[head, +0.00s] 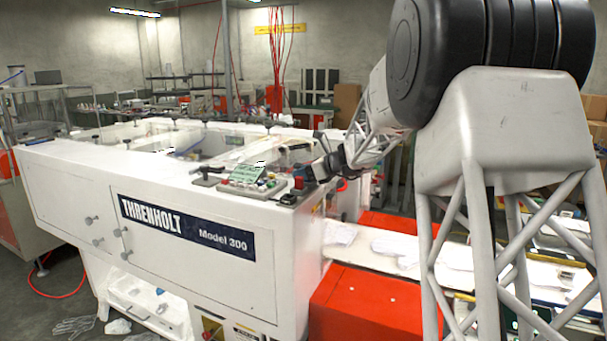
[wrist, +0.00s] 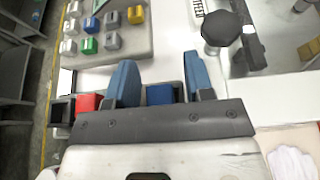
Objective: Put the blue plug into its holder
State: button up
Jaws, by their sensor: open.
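The blue plug (wrist: 160,94) shows in the wrist view as a dark blue block between my two fingers, near the base of the gripper. Its lower part is hidden by the gripper body. My gripper (wrist: 162,80) is open, with one blue-grey finger on each side of the plug and a gap on both sides. In the head view my gripper (head: 325,166) is low over the right end of the white machine's top, where the plug is hard to make out. A dark square block (wrist: 62,110) at the left may be a holder; I cannot tell.
A red block (wrist: 88,103) sits just left of my left finger. A grey panel with coloured buttons (wrist: 108,28) lies beyond. A dark round knob (wrist: 221,30) stands at upper right. The white machine (head: 180,190) has open bays behind its front edge.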

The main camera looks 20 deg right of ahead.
jog(key=shift+r, duration=0.15)
jog(key=shift+s+d+r, duration=0.1)
jog(key=shift+d, duration=0.05)
jog(key=v, duration=1.1)
jog(key=shift+s+d, duration=0.25)
jog(key=shift+s, duration=0.05)
